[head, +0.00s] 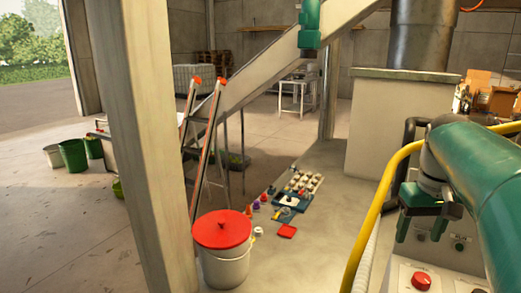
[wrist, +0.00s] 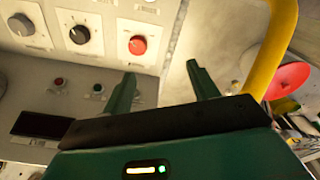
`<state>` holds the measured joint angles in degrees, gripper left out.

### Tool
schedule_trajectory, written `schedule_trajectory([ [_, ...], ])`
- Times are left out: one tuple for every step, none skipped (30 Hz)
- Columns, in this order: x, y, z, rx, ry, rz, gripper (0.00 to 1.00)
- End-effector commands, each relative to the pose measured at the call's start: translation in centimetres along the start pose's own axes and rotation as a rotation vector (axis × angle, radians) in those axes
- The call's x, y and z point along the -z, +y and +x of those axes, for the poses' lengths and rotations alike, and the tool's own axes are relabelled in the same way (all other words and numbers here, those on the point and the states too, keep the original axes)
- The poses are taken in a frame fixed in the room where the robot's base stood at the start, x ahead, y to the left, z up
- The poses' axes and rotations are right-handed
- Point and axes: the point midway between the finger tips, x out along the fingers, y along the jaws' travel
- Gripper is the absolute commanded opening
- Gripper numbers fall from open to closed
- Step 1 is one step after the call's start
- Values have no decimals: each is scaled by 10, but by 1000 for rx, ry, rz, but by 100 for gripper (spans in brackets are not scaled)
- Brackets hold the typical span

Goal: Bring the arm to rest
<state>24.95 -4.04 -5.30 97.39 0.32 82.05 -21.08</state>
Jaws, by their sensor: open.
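My gripper (head: 420,226) hangs at the right of the head view, at the end of my green arm, in front of a pale control panel (head: 400,268). In the wrist view my gripper (wrist: 160,72) shows two dark green fingers spread apart with nothing between them. The control panel (wrist: 85,45) lies beyond the fingers there, with dark knobs and a red button (wrist: 138,45). The red button (head: 421,280) also shows low in the head view. I cannot tell how far the fingertips are from the panel.
A yellow hose (head: 372,215) curves close beside my arm, and also shows in the wrist view (wrist: 280,35). A white bucket with a red lid (head: 222,232), a stepladder (head: 205,130) and a concrete post (head: 125,130) stand left. Small coloured items lie on the floor in the middle.

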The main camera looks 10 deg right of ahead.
Motion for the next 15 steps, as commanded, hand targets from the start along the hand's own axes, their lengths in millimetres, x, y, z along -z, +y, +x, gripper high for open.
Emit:
schedule_trajectory([
  [-10,-24,0,-3,35,-21,59],
  [-15,-37,2,-5,54,-29,59],
  [-22,-53,5,-6,82,-40,59],
  [-29,-65,8,-6,102,-48,59],
  [-35,-76,11,-6,121,-55,59],
  [-44,-91,15,-5,150,-65,59],
  [-51,-101,19,-3,169,-73,59],
  [-58,-111,22,-1,190,-79,59],
  [-68,-125,28,3,217,-90,59],
  [-75,-134,33,6,238,-98,59],
  [-83,-143,37,11,259,-105,59],
  [-94,-154,44,17,285,-115,59],
  [-101,-162,50,22,304,-121,59],
  [-109,-169,55,28,322,-127,59],
  [-118,-177,62,35,345,-134,59],
])
